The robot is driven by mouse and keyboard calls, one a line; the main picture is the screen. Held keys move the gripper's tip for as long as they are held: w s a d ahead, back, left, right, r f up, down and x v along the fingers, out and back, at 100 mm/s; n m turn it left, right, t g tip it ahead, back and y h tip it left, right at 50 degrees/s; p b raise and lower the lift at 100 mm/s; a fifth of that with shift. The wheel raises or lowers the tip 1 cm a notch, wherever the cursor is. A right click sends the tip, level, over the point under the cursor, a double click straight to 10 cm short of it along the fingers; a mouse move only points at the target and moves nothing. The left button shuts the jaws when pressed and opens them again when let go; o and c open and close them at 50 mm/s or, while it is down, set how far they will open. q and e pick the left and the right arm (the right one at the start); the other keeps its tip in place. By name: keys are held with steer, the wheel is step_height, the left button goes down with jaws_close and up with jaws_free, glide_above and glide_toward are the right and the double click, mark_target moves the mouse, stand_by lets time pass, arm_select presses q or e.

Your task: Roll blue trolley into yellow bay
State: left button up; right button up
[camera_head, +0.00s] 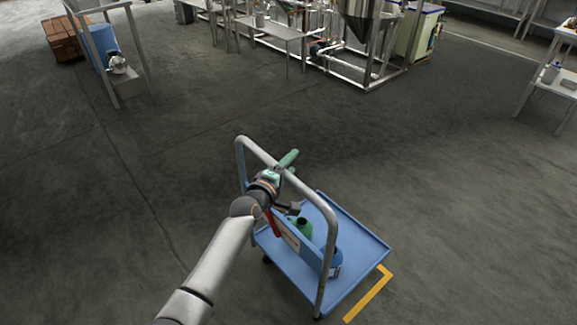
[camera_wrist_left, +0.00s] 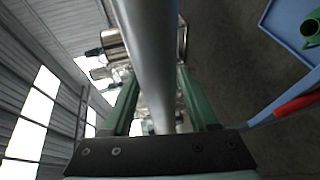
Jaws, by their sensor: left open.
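The blue trolley (camera_head: 350,236) stands on the dark floor at the lower middle of the head view. Its grey tubular handle (camera_head: 328,235) rises on the near-left side. My left gripper (camera_head: 286,167) is at the handle's top bar. In the left wrist view the grey bar (camera_wrist_left: 150,60) runs between the two open green fingers of my left gripper (camera_wrist_left: 160,108). Contact cannot be told. A yellow corner line (camera_head: 372,294) of the bay lies on the floor just right of the trolley's near-right edge. The rest of the bay marking is hidden or outside the view.
A green jug (camera_head: 302,228) and a red item (camera_head: 274,224) are at the trolley. Steel tables and piping (camera_head: 345,65) stand at the back. The floor around the trolley looks clear.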

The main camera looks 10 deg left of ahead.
arm_select(q)
steer(key=p+v, duration=0.2)
steer(key=v, duration=1)
steer(key=shift+s+p, duration=0.25)
steer(key=shift+p, duration=0.1)
arm_select(e)
steer(key=shift+s+d+r+h, duration=0.3)
steer(key=shift+s+d+r, duration=0.15)
steer(key=shift+d+r, duration=0.3)
arm_select(q)
steer(key=shift+r, duration=0.1)
steer(key=s+f+m+g+p, duration=0.2)
steer(key=s+m, duration=0.3)
steer(key=s, duration=0.3)
steer(key=s+a+f+m+g+y+p, duration=0.1)
steer(key=s+f+m+g+p, duration=0.1)
steer(key=s+f+m, duration=0.3)
steer(key=s+f+m+g+p, duration=0.2)
steer(key=s+m, duration=0.4)
steer(key=s, duration=0.7)
steer(key=shift+f+y+p, duration=0.4)
steer(key=shift+f+p, duration=0.2)
steer(key=shift+f, duration=0.2)
arm_select(e)
step_height(320, 180, up, 6)
steer(key=shift+s+d, duration=0.3)
steer(key=shift+d, duration=0.15)
